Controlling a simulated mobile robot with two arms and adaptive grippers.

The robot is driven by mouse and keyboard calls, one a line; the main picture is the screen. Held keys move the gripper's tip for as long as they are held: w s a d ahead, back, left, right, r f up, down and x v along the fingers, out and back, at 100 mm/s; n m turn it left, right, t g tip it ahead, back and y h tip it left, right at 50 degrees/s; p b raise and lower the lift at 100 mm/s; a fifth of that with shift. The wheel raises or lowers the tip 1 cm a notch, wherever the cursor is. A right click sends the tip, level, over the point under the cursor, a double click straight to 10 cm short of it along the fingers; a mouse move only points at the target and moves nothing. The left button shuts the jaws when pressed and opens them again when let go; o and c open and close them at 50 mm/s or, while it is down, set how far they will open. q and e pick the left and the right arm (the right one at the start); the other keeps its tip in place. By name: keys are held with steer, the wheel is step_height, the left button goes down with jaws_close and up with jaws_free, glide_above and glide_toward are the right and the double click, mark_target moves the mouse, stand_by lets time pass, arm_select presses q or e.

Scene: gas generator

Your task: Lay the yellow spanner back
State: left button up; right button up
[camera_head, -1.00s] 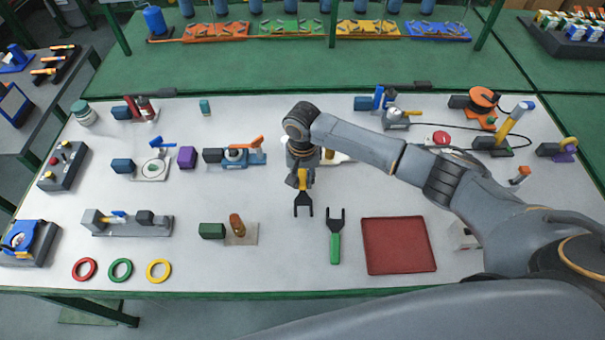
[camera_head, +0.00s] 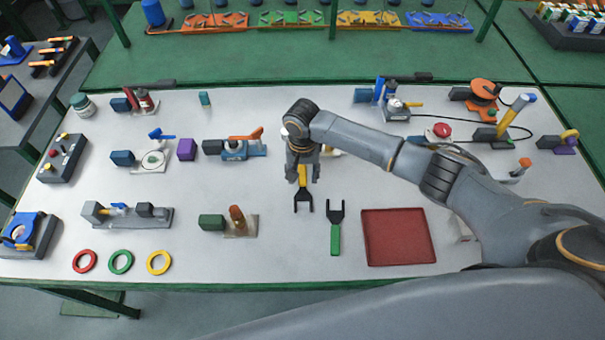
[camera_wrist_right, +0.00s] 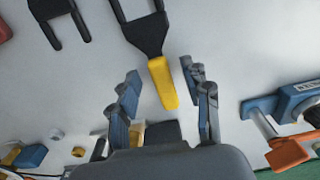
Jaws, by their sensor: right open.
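The yellow spanner (camera_head: 303,194) lies on the white tabletop with its dark forked head toward the table's front edge. In the right wrist view the yellow spanner (camera_wrist_right: 161,80) has its yellow handle end between the spread fingers, apart from both. My right gripper (camera_head: 302,178) is open and empty, over the handle end; it also shows in the right wrist view (camera_wrist_right: 165,88). The green spanner (camera_head: 335,230) lies just to the right, fork toward the back. My left gripper does not show.
A red tray (camera_head: 398,238) lies to the right of the green spanner. A green block with an orange-brown knob (camera_head: 237,215) stands to the left. Red, green and yellow rings (camera_head: 158,262) lie at the front left. The tabletop in front of the spanners is clear.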

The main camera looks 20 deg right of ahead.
steer(key=shift+r, duration=0.1)
step_height(320, 180, up, 12)
stand_by(0.4)
stand_by(0.4)
